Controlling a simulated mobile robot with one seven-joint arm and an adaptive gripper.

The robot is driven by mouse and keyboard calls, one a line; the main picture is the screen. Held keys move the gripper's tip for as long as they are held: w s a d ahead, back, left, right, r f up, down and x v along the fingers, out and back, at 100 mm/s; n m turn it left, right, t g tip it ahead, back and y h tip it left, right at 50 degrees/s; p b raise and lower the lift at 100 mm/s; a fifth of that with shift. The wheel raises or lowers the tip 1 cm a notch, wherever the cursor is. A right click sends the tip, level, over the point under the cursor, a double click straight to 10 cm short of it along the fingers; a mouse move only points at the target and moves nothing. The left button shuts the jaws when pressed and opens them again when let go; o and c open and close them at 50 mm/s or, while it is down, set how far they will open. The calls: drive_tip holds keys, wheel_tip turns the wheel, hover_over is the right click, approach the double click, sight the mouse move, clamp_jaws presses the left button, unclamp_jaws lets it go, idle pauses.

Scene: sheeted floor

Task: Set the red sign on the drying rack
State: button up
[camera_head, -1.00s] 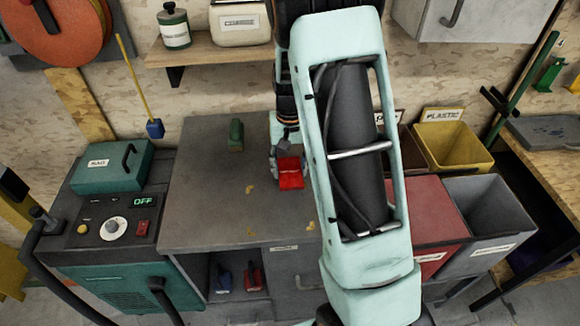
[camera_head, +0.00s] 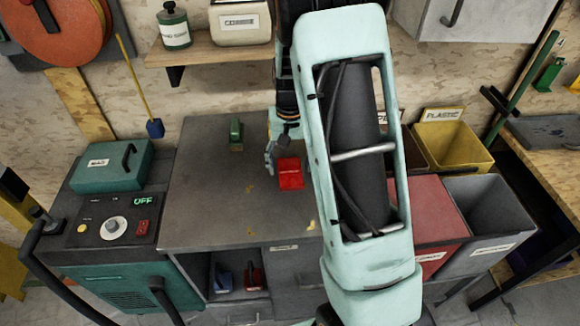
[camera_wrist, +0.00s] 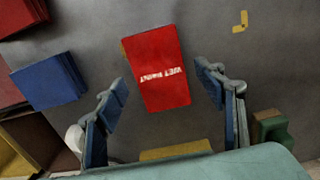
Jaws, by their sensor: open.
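The red sign (camera_head: 291,174) lies on the grey workbench top (camera_head: 210,215). It also shows in the wrist view (camera_wrist: 156,68), with white lettering that reads upside down, like "WET PAINT". My gripper (camera_head: 284,155) is at the sign's back edge; in the wrist view its two blue-padded fingers (camera_wrist: 166,88) are spread apart on either side of the sign, with gaps between. I cannot pick out the drying rack for certain. A blue block-like thing (camera_wrist: 48,82) lies left of the sign in the wrist view; my arm hides that area in the head view.
A green object (camera_head: 236,134) stands on the bench left of the sign. A yellow strip (camera_wrist: 175,151) is near my gripper. A yellow bin (camera_head: 455,150), a red bin (camera_head: 425,212) and a grey bin (camera_head: 490,215) stand right. The bench's left front is clear.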

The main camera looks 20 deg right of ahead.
wheel_tip(320, 180, up, 10)
drive_tip(key=shift+o, duration=0.7)
drive_tip(key=shift+r, duration=0.25)
drive_tip(key=shift+o, duration=1.3)
drive_tip(key=o, duration=0.5)
drive_tip(key=shift+s+d+f+n+y, duration=0.2)
drive_tip(key=shift+d+f+n+y, duration=0.15)
drive_tip(key=shift+n, duration=0.65)
drive_tip(key=shift+o, duration=0.5)
drive_tip(key=shift+d+f+n+b, duration=0.3)
drive_tip(key=shift+n+b, duration=0.05)
drive_tip(key=shift+n, duration=0.45)
drive_tip(key=n+y+b, duration=0.2)
drive_tip(key=n+y, duration=0.2)
drive_tip(key=n, duration=1)
hover_over(301, 172)
drive_tip(key=shift+t, duration=0.4)
wheel_tip(301, 172, down, 4)
drive_tip(key=shift+f, duration=0.25)
drive_tip(key=shift+d+p+x, duration=0.15)
drive_tip(key=shift+d+x, duration=0.05)
drive_tip(key=shift+x, duration=1.4)
drive_tip(key=shift+d+p+x, duration=0.15)
drive_tip(key=shift+x, duration=1.45)
